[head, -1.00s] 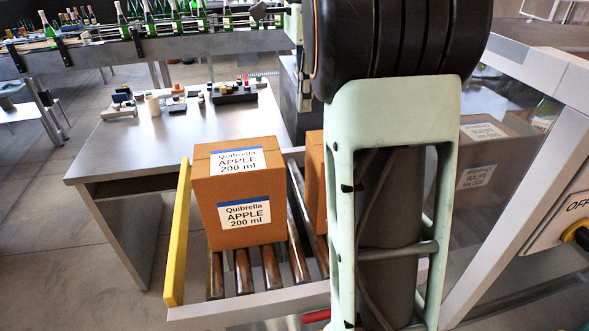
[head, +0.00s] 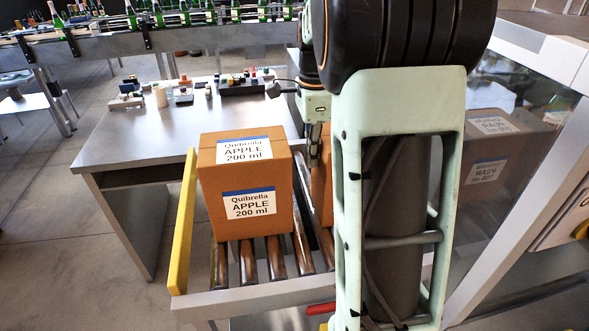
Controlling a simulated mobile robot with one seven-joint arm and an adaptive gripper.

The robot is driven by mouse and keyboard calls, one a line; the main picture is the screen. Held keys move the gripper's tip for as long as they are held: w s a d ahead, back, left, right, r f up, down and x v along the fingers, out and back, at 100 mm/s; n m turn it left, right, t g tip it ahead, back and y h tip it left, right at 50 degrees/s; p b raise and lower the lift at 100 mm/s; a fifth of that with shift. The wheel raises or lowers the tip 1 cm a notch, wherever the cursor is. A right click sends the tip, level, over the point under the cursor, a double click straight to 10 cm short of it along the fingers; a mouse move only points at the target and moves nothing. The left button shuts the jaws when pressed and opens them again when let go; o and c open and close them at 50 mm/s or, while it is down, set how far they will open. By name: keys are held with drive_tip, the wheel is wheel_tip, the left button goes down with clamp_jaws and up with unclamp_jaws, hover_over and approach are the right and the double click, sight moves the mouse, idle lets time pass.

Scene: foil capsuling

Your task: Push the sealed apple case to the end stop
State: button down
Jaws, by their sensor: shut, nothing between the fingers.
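The apple case (head: 248,205), a closed brown carton with white and blue "Quibrella APPLE 200 ml" labels, stands upright on the roller conveyor (head: 262,299). A yellow bar (head: 181,230), which looks like the end stop, runs along the conveyor's left end. The case is close to the bar; I cannot tell whether they touch. My gripper (head: 314,154) is shut and empty, pointing down just right of the case's rear right edge. I cannot tell whether it touches the case. My arm hides part of the conveyor.
Another brown carton (head: 322,185) is mostly hidden behind my arm. A grey table (head: 160,138) with small items stands behind the conveyor. A bottle line (head: 190,42) crosses the back. A clear-panelled machine (head: 520,110) with a labelled carton visible stands right.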

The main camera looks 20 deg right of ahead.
sight(249, 185)
drive_tip(key=shift+w+a+f+p, duration=0.25)
drive_tip(key=shift+a+f, duration=0.55)
drive_tip(key=shift+a, duration=0.2)
drive_tip(key=shift+w+a+f+p, duration=0.15)
drive_tip(key=shift+a+f+p, duration=0.1)
drive_tip(key=shift+a+f, duration=0.65)
drive_tip(key=shift+a+r, duration=0.1)
drive_tip(key=shift+r, duration=0.05)
drive_tip(key=w+a, duration=0.1)
drive_tip(key=a, duration=0.6)
drive_tip(key=shift+w+p, duration=0.2)
drive_tip(key=shift+p, duration=0.25)
